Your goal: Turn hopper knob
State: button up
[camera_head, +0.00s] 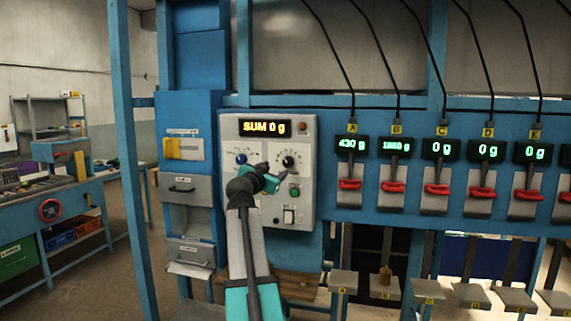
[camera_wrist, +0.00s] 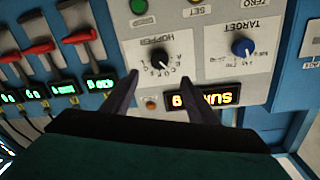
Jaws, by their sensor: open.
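The hopper knob (camera_head: 289,161) is a black round knob with a white pointer mark, at the upper right of the grey control panel (camera_head: 303,213). In the wrist view, upside down, the hopper knob (camera_wrist: 151,66) sits just beyond my fingertips, roughly between them. Letters ring it; I cannot tell which one the pointer marks. My gripper (camera_head: 275,170) is at the panel, just below and left of the knob. In the wrist view my gripper (camera_wrist: 160,78) has its two dark fingers apart, with nothing held. Contact with the knob cannot be seen.
The blue target knob (camera_head: 241,159) is left of the hopper knob. A "SUM 0 g" display (camera_head: 265,127) is above, a green button (camera_head: 294,191) and switch (camera_head: 289,215) below. To the right, scale displays A to E stand over red-handled levers (camera_head: 349,184).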

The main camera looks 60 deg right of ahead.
aim_at(287, 163)
jog(key=p+x, duration=0.4)
jog(key=x, duration=0.6)
jog(key=shift+w+d+r, duration=0.1)
jog(key=shift+d, duration=0.15)
jog(key=shift+x, duration=0.9)
jog(key=c, duration=1.1)
jog(key=shift+o, duration=0.2)
